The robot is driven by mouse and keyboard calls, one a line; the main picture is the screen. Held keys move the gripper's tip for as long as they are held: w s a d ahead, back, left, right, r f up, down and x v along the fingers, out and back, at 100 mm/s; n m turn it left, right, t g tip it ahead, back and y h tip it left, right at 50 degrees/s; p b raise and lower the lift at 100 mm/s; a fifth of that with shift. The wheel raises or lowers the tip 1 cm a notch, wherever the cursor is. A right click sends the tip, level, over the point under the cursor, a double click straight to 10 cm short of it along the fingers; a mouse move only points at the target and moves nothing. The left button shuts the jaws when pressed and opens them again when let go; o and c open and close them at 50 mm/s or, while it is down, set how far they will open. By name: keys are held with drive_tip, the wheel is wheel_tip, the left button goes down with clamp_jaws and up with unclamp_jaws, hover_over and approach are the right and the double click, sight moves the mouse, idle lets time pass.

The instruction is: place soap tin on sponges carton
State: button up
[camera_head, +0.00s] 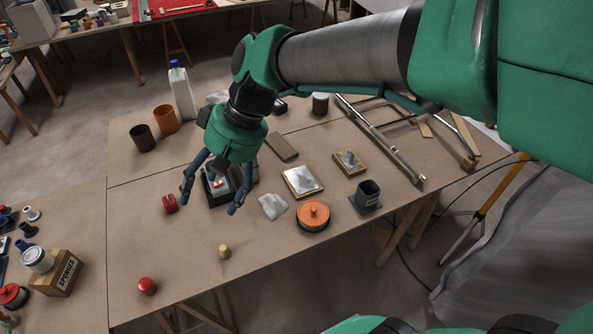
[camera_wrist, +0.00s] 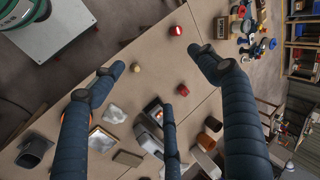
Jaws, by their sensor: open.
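The sponges carton (camera_head: 64,273) is a brown box with dark lettering on the side table at the lower left of the head view. A pale round tin (camera_head: 38,260) with a blue band overlaps the carton's upper left; it may be the soap tin. I cannot tell whether it rests on the carton or stands behind it. My gripper (camera_head: 210,206) is open and empty, its fingers spread downward above the main table, to the right of and apart from the carton. The open fingers also show in the wrist view (camera_wrist: 158,62).
A dark device (camera_head: 217,190) is partly hidden by my fingers. The table's front left is mostly clear.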

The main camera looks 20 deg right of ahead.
drive_tip(key=s+d+r+m+t+h, duration=0.1)
drive_tip(key=s+d+t+h, duration=0.1)
drive_tip(key=s+d, duration=0.4)
drive_tip(key=s+d+r+m+t+h, duration=0.1)
drive_tip(key=s+d, duration=0.4)
drive_tip(key=d, duration=0.7)
drive_tip(key=t+h, duration=0.1)
drive_tip(key=h, duration=0.1)
drive_tip(key=shift+s+t+h, duration=0.3)
drive_tip(key=shift+s+t, duration=0.05)
drive_tip(key=shift+t, duration=0.05)
